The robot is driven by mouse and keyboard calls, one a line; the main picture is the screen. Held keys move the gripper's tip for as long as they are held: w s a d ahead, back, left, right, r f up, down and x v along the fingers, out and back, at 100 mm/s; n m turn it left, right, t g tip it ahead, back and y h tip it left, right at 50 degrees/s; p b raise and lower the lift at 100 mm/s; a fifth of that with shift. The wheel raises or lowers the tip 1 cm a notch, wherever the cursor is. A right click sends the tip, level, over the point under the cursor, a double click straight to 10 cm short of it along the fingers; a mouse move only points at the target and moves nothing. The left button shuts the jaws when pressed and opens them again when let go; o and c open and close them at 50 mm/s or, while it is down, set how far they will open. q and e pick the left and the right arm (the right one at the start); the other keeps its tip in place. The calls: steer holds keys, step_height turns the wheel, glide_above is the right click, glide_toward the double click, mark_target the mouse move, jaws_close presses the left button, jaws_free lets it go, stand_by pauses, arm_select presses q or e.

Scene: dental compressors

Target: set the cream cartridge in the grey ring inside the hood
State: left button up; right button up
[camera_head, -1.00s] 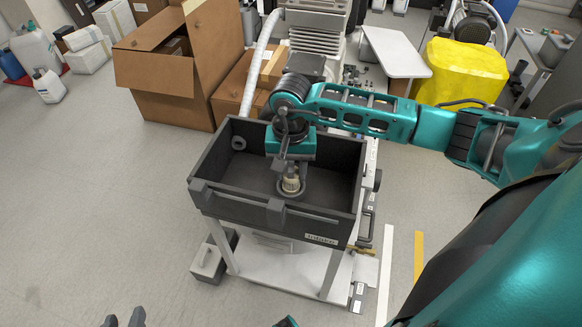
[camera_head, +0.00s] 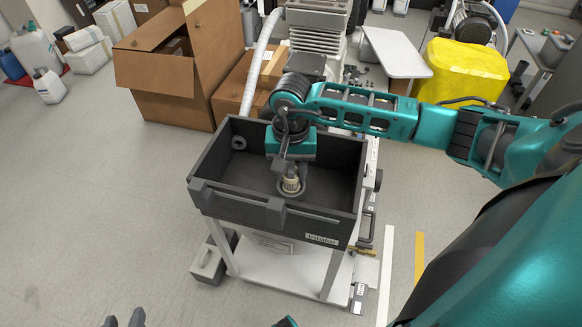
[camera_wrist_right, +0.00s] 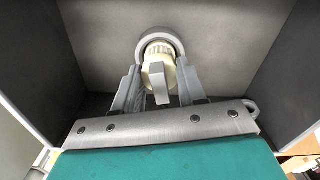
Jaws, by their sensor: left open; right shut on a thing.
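The cream cartridge (camera_head: 291,184) is upright inside the dark hood (camera_head: 226,205), at the grey ring (camera_head: 322,186). In the right wrist view the cartridge (camera_wrist_right: 158,54) shows between my fingers, with the grey ring (camera_wrist_right: 160,36) curving around its far side. Whether it is fully seated cannot be told. My right gripper (camera_wrist_right: 158,82) is shut on the cartridge; in the head view it reaches down into the hood from above. My left gripper (camera_head: 124,321) shows only its fingertips at the bottom edge, open and empty, far from the hood.
The hood's walls stand close around my right gripper. A small grey ring-shaped part (camera_head: 239,143) is on the hood's back left inside. A cardboard box (camera_head: 165,75) and a compressor (camera_head: 318,30) stand behind.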

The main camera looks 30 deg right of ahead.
arm_select(q)
steer(key=shift+w+f+b, duration=0.1)
steer(key=shift+f+b, duration=0.25)
steer(key=shift+f, duration=0.05)
arm_select(e)
steer(key=shift+f, duration=0.45)
steer(key=o, duration=0.8)
arm_select(q)
steer(key=shift+r, duration=0.1)
arm_select(e)
steer(key=shift+r, duration=0.1)
steer(key=shift+r+p, duration=2.05)
steer(key=shift+r, duration=1.25)
step_height(320, 180, up, 2)
steer(key=shift+p, duration=0.85)
steer(key=shift+r+p, duration=0.65)
steer(key=shift+r, duration=0.5)
arm_select(q)
steer(key=r, duration=0.1)
steer(key=a+r, duration=0.1)
steer(key=r, duration=0.2)
steer(key=shift+s+a+r, duration=0.2)
steer(key=shift+s+a, duration=0.1)
steer(key=shift+s, duration=0.1)
steer(key=shift+f+y, duration=0.1)
steer(key=shift+y, duration=0.2)
